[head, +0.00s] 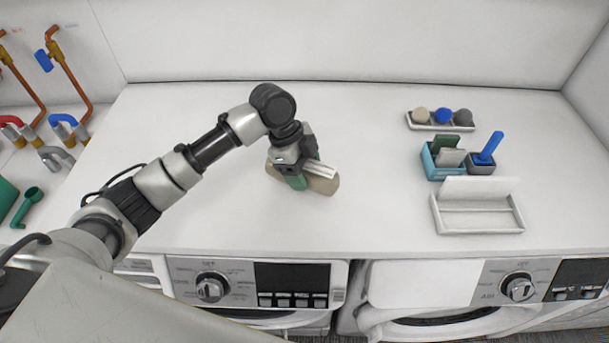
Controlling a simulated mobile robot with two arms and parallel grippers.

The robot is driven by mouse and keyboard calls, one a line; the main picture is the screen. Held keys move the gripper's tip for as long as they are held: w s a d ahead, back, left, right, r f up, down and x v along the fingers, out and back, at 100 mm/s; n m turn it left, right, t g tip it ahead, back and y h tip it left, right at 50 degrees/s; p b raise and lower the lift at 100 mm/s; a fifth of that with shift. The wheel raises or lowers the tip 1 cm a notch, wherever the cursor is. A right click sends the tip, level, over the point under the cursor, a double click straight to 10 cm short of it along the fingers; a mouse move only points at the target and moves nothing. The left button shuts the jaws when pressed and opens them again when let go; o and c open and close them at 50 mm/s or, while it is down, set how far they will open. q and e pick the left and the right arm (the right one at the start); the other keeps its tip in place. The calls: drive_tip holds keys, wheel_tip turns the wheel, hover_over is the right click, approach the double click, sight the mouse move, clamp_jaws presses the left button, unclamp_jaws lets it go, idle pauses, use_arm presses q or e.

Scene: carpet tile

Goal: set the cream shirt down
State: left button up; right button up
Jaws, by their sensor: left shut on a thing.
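The cream shirt (325,185) is a small beige folded bundle over the middle-left of the white counter. My left gripper (297,182) comes down on it from above and is shut on it. The gripper and wrist hide much of the shirt; its right end and a bit of its left edge show. I cannot tell whether the shirt touches the counter. My right gripper is not in view.
On the white counter (385,205), a tray of balls (410,121), a teal box (432,170), a grey box with a blue-handled tool (487,158) and a white open holder (480,219) stand at right. Two washers (240,268) are below the front edge. Pipes (75,80) are at left.

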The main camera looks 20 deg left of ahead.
use_arm(q)
wheel_tip(320, 180, down, 4)
drive_tip(key=shift+s+r+p, duration=0.15)
drive_tip(key=shift+r+p, duration=0.1)
drive_tip(key=shift+p, duration=0.65)
drive_tip(key=shift+f, duration=0.3)
drive_tip(key=shift+f, duration=0.15)
drive_tip(key=o, duration=1.1)
drive_tip(key=b+v, duration=0.4)
drive_tip(key=v, duration=0.7)
drive_tip(key=shift+a+r, duration=0.15)
drive_tip(key=shift+r, duration=0.55)
